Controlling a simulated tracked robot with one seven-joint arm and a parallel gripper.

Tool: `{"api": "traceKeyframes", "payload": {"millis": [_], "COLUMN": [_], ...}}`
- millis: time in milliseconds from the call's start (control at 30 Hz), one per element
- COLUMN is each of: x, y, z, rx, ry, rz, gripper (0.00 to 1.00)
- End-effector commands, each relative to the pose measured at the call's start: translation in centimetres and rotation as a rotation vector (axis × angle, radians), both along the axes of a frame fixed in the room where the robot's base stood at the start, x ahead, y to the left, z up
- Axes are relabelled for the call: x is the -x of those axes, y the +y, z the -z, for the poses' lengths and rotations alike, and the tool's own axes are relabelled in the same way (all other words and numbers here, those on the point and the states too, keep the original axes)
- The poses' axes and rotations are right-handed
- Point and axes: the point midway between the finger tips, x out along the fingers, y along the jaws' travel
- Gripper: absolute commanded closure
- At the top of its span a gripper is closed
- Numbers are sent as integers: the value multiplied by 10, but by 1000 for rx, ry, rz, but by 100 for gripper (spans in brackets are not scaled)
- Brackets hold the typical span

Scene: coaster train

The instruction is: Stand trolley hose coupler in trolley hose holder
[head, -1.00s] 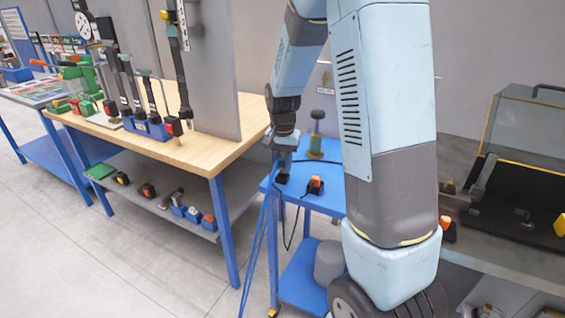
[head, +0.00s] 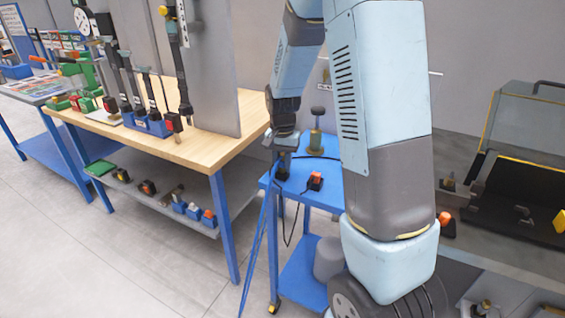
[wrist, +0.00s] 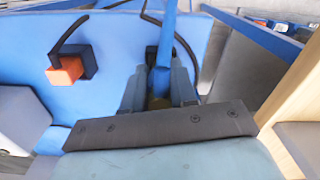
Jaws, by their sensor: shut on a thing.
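My gripper (head: 284,164) is low over the left part of the blue trolley top (head: 325,198). In the wrist view my gripper (wrist: 158,88) is shut on the trolley hose coupler (wrist: 157,102), a brass-coloured piece mostly hidden between the fingers. A blue hose (wrist: 164,40) runs from it; in the head view the hose (head: 262,235) hangs over the trolley's left edge. A small dark block (wrist: 151,54), perhaps the trolley hose holder, is partly hidden behind the hose and fingers. I cannot tell whether the coupler is in it.
An orange-topped black block (wrist: 65,70) with a dark cable stands beside my gripper on the trolley. A wooden workbench (head: 205,150) is close on the left. A grey bench (head: 510,240) with a clear-lidded case is on the right.

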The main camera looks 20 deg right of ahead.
Motion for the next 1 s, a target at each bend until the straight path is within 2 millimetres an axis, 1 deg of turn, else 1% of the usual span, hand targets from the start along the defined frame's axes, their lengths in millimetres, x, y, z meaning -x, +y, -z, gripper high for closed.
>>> {"api": "traceKeyframes", "payload": {"millis": [300,333,600,633,867,1000], "x": [0,0,0,0,0,0], "y": [0,0,0,0,0,0], "z": [2,2,2,2,2,-5], "rx": [0,0,0,0,0,0], "ry": [-1,-1,0,0,0,-1], "rz": [0,0,0,0,0,0], "gripper": [100,71,45,43,43,43]}}
